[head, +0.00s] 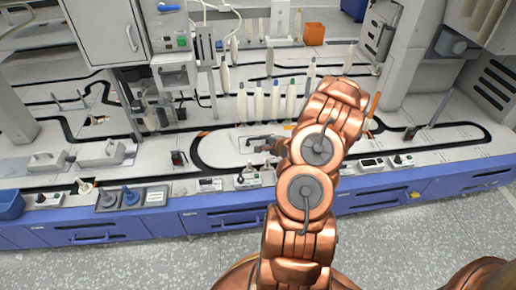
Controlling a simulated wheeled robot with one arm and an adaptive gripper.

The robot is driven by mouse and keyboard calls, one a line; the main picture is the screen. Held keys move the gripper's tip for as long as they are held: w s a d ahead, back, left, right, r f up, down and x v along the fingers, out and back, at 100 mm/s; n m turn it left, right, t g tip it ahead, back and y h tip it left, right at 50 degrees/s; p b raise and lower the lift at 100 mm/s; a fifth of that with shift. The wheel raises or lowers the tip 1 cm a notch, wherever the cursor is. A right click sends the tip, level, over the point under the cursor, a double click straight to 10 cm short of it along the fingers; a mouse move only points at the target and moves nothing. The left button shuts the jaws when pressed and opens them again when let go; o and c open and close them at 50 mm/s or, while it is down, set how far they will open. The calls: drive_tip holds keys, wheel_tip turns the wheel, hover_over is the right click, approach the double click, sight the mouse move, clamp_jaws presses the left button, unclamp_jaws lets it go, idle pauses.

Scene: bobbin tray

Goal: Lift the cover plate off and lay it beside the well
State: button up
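My gripper (253,141) is in the middle of the head view, low over the pale worktop inside the black oval track. Its dark fingers point left. They are too small to tell whether they are open or shut, or whether they touch anything. A pale flat area (224,150) lies just left of and below the fingers. I cannot clearly tell the cover plate from the worktop there. The well is not visible as an opening. My copper arm covers the area to the right of the gripper.
Several upright bobbins (242,103) stand in a row behind the gripper. An orange box (314,34) is at the back. Small control boxes (247,179) line the front edge above the blue drawers (236,220). A tray with blue-topped items (131,197) sits front left.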

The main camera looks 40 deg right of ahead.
sight(257, 139)
drive_tip(key=b+x, duration=0.1)
drive_tip(key=x, duration=0.2)
drive_tip(key=b+x, duration=0.1)
drive_tip(key=x, duration=0.2)
drive_tip(key=shift+w+d+f+b, duration=0.2)
drive_tip(key=shift+d+f+b, duration=0.1)
drive_tip(key=shift+f+b, duration=0.05)
drive_tip(key=shift+w+d+f, duration=0.15)
drive_tip(key=shift+w+f, duration=0.05)
drive_tip(key=shift+w, duration=0.3)
drive_tip(key=shift+c, duration=0.2)
clamp_jaws()
